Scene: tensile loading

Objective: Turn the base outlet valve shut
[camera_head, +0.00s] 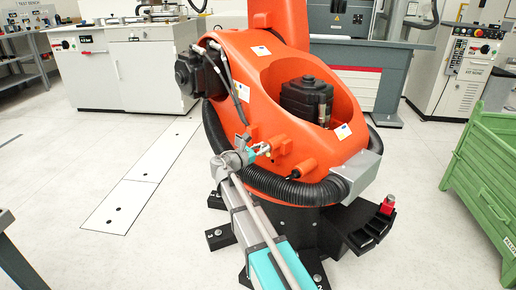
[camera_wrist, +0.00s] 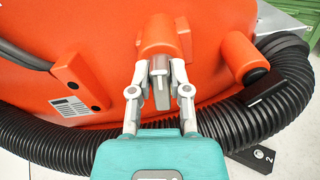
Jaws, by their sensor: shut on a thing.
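The valve is an orange boss (camera_wrist: 160,36) on the robot base casting with a short grey lever (camera_wrist: 160,88) pointing down towards the wrist camera. My gripper (camera_wrist: 159,72) has one finger on each side of the lever and is shut on it. In the head view my gripper (camera_head: 261,150) reaches the front of the orange base (camera_head: 260,100), and its fingertips are small there. The valve boss (camera_head: 282,147) shows just beside them, while the lever is hard to make out.
A black corrugated hose (camera_head: 290,191) curves below the valve. A second orange boss with a black block (camera_wrist: 262,86) is to the right. A green crate (camera_head: 485,165) stands at right; a black holder with a red piece (camera_head: 387,204) is nearer. Open floor lies at left.

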